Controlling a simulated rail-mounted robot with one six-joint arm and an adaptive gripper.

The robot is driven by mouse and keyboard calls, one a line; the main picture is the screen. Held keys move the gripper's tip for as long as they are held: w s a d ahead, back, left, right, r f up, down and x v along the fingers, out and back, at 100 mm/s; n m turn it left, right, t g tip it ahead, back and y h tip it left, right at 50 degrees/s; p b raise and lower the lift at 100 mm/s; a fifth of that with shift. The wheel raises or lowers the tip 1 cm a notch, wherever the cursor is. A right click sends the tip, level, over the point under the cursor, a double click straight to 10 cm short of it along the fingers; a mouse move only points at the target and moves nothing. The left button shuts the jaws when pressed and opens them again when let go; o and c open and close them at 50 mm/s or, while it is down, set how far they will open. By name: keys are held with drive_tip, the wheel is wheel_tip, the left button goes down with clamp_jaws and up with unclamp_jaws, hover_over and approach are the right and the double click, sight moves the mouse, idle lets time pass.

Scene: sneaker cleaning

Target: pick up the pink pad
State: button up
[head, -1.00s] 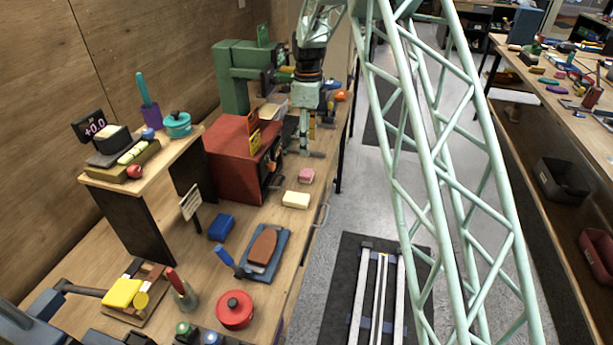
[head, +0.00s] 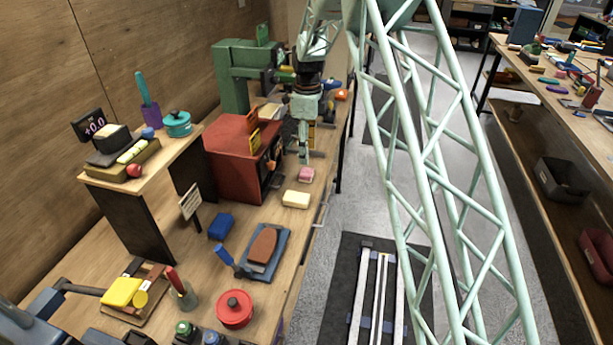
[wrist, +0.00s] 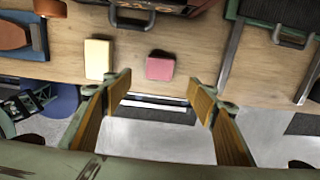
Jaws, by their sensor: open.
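The pink pad (head: 306,174) lies flat on the wooden bench near its front edge, to the right of the red box. It also shows in the wrist view (wrist: 160,68), beyond and between my open fingers. My gripper (head: 304,158) is above the bench, just behind the pad in the head view. In the wrist view my gripper (wrist: 158,100) is open and empty, its two fingers apart. Nothing is between the fingertips except the view of the bench edge and floor.
A cream block (head: 296,199) lies close to the pad, and it shows left of it in the wrist view (wrist: 97,59). The red box (head: 240,158) stands behind the pad. The bench's front edge and a handle are near. A sneaker sole on a blue tray (head: 264,252) lies further left.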

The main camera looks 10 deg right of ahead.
hover_over(307, 171)
drive_tip(key=shift+s+f, duration=0.1)
drive_tip(key=shift+f, duration=2.5)
drive_tip(key=shift+a+f+b, duration=0.15)
drive_tip(key=shift+f+b, duration=0.3)
drive_tip(key=shift+f, duration=2.15)
drive_tip(key=c, duration=0.9)
drive_tip(key=shift+r, duration=0.2)
